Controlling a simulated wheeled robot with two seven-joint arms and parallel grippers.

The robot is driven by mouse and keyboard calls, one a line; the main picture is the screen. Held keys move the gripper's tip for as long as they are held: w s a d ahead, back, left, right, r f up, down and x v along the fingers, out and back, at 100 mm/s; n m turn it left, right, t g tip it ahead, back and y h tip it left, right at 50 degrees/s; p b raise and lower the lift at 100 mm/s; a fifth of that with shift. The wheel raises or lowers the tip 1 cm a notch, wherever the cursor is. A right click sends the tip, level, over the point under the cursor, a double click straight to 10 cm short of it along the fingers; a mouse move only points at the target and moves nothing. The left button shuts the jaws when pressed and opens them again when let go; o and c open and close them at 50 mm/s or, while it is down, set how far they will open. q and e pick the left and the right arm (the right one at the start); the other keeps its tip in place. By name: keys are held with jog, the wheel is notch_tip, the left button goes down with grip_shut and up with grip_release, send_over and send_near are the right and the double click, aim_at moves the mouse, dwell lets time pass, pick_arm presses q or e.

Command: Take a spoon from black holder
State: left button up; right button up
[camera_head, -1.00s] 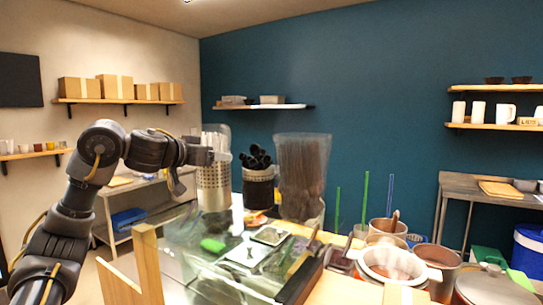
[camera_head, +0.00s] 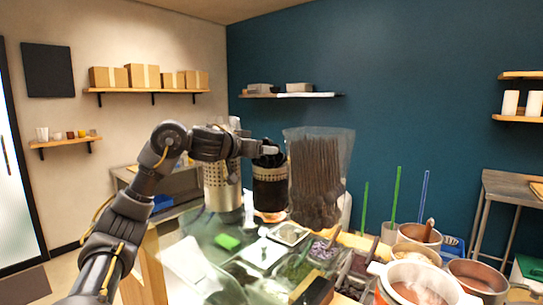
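The black holder (camera_head: 269,192), a cylinder with a perforated metal band near its top, stands on the counter in the middle of the view. Dark spoon ends (camera_head: 271,158) stick up from it, partly hidden by my gripper. My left arm reaches in from the left, and my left gripper (camera_head: 263,149) is at the top of the holder, overlapping the spoon ends. Its fingers are dark and small against the dark spoons, so I cannot tell whether they are open or touching a spoon. My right gripper is out of view.
A tall perforated metal cylinder (camera_head: 222,190) stands just left of the holder, behind my arm. A clear container of brown sticks (camera_head: 318,175) stands close on its right. A glass-topped counter (camera_head: 205,262) lies in front, with pots (camera_head: 415,283) at the right.

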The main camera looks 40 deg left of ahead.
pick_arm(q)
jog(key=shift+s+r, duration=0.25)
jog(key=shift+d, duration=0.1)
jog(key=x, duration=0.1)
jog(key=p+x, duration=0.1)
jog(key=x, duration=0.1)
jog(key=p+x, duration=0.1)
jog(key=x, duration=0.1)
jog(key=shift+f, duration=0.3)
jog(key=shift+s+r, duration=0.1)
jog(key=shift+s, duration=0.1)
jog(key=shift+w, duration=0.15)
jog(key=c, duration=1)
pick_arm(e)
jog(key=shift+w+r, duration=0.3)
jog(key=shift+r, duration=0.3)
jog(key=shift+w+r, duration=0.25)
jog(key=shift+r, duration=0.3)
pick_arm(q)
jog(key=shift+c, duration=0.2)
